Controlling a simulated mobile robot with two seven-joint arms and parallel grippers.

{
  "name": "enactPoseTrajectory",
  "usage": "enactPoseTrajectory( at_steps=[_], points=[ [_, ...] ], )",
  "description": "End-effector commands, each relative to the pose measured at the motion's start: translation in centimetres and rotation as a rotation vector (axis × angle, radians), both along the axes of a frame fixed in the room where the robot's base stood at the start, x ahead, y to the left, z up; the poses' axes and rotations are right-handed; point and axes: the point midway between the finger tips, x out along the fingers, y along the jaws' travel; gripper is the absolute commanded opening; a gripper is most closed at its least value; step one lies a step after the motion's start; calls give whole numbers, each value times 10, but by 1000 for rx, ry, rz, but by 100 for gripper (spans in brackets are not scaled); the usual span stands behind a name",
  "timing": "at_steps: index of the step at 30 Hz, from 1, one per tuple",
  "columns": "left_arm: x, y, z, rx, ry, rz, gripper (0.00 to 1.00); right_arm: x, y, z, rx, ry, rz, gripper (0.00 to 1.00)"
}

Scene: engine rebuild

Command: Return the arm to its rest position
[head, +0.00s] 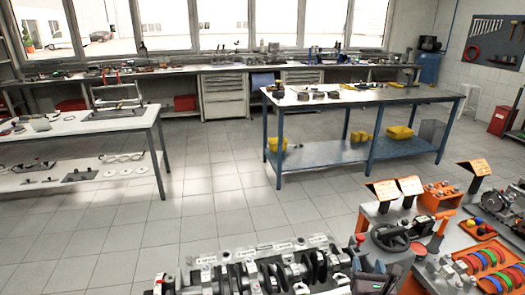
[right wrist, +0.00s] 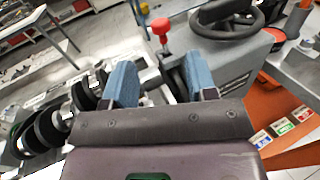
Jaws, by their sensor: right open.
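My right gripper (head: 369,270) is at the bottom of the head view, beside the right end of the crankshaft assembly (head: 262,274). In the right wrist view its two blue fingers (right wrist: 160,80) stand apart with nothing held between them. The crankshaft with dark round lobes (right wrist: 48,125) lies to the left of the fingers there. A grey machine with a black handwheel (head: 390,237) and a red knob stands just beyond the gripper; its handwheel also shows in the right wrist view (right wrist: 228,20). My left gripper is not seen.
An orange bench with coloured parts in trays (head: 488,262) and signs stands at the right. A blue-legged table (head: 330,100) with yellow bins on its lower shelf is farther back. A white table (head: 80,122) is at the left. The tiled floor (head: 215,205) between is clear.

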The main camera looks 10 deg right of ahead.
Motion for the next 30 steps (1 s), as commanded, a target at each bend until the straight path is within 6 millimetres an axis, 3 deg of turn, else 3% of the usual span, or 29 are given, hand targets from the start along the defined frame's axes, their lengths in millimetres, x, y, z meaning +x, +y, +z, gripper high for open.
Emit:
enactPoseTrajectory(
  at_steps=[5, 14, 24, 30],
  points=[
    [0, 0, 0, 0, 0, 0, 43, -23, 3, -22, 331, -18, -10, 52],
    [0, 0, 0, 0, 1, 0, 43, -85, 21, -70, 1257, -98, -141, 52],
    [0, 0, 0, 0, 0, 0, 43, -159, 54, -104, 2320, -275, -506, 52],
    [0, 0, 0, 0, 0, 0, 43, -185, 69, -110, 2698, -381, -710, 52]
  ],
)
